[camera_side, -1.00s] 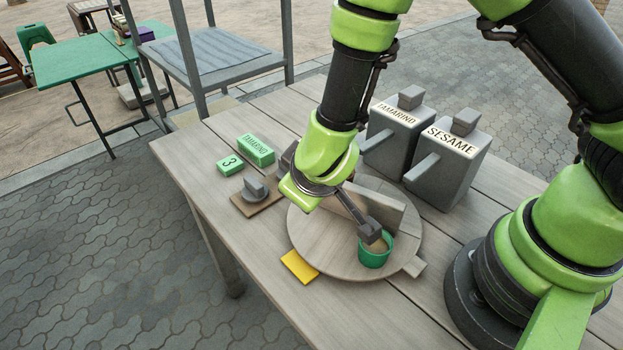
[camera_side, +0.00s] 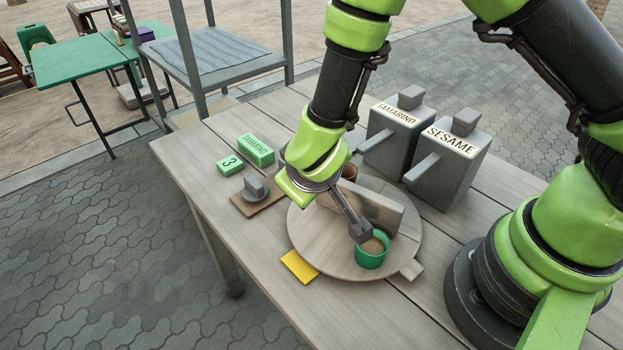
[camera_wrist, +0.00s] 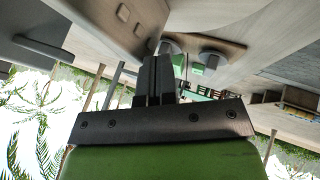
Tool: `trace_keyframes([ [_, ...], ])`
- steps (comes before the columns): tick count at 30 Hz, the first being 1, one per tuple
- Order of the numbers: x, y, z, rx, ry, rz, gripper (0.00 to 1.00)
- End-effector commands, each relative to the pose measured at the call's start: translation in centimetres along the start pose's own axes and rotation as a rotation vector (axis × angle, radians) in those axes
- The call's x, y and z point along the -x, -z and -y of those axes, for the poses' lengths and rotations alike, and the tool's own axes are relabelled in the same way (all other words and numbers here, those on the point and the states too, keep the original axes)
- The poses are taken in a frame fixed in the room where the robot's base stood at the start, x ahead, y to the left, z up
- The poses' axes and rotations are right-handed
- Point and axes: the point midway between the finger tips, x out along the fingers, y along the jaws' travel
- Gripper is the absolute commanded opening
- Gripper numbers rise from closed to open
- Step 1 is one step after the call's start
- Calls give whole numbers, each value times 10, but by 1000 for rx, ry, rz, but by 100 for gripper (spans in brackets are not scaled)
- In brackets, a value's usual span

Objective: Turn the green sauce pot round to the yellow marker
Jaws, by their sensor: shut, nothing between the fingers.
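The green sauce pot (camera_side: 371,262), open-topped with tan contents, stands upright near the front right rim of a round wooden turntable (camera_side: 320,235). The yellow marker (camera_side: 299,267) lies flat on the table at the turntable's front left edge. My gripper (camera_side: 362,232) is shut and empty, its tips at the pot's upper left rim; I cannot tell whether they touch it. In the wrist view my shut fingers (camera_wrist: 158,75) show, but the green pot cannot be made out there.
An upright divider (camera_side: 375,208) crosses the turntable, with a brown pot (camera_side: 350,172) partly hidden behind it. Grey TAMARIND (camera_side: 395,128) and SESAME (camera_side: 447,165) dispensers stand behind. A grey knob (camera_side: 255,188) and green blocks (camera_side: 256,150) sit at left. The front left tabletop is clear.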

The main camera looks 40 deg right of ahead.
Motion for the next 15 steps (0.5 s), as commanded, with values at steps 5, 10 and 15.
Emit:
trace_keyframes([
  [5,-3,2,-3,-51,-27,25,0],
  [10,-6,4,-8,-118,-62,61,0],
  [15,-10,5,-13,-186,-99,97,0],
])
